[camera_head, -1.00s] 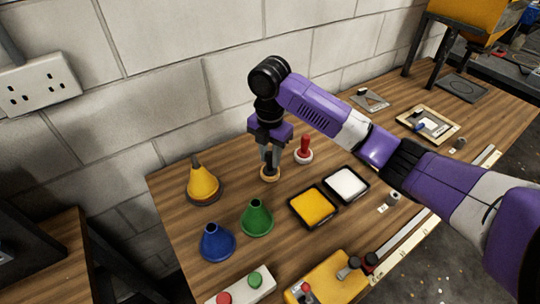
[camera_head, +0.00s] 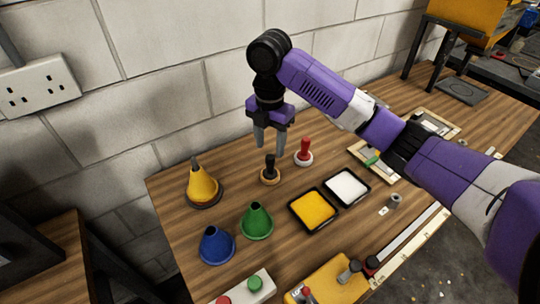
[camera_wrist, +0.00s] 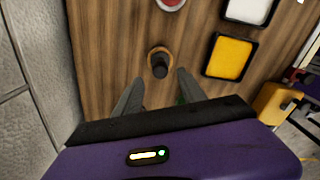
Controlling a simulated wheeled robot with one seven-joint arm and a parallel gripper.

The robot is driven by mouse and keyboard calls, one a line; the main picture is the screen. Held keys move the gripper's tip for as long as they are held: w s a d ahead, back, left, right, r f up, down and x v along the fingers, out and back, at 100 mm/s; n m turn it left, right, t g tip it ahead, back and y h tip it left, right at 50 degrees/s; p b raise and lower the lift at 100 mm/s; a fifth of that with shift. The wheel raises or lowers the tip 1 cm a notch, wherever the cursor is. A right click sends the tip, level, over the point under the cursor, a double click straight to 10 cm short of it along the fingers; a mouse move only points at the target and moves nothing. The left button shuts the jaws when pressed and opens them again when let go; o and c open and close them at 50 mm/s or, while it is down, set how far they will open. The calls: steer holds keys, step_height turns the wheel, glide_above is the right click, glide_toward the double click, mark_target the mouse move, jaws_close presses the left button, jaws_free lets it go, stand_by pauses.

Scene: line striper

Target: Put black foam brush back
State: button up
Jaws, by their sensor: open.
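The black brush (camera_head: 269,165) stands upright on the wooden table, with a black handle and a round tan base. It also shows in the wrist view (camera_wrist: 159,65). My gripper (camera_head: 270,147) is open and empty, pointing down just above the handle. In the wrist view its two fingers (camera_wrist: 160,80) are spread apart, with the handle beyond and between their tips. Whether the base rests in a holder or directly on the table I cannot tell.
A red-handled brush (camera_head: 304,153) on a white base stands close by. Yellow (camera_head: 312,208) and white (camera_head: 346,187) trays lie to the right. Yellow (camera_head: 203,188), green (camera_head: 257,222) and blue (camera_head: 216,245) cones stand left and in front. The wall rises behind.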

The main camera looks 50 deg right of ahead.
step_height(320, 180, up, 6)
stand_by(0.9)
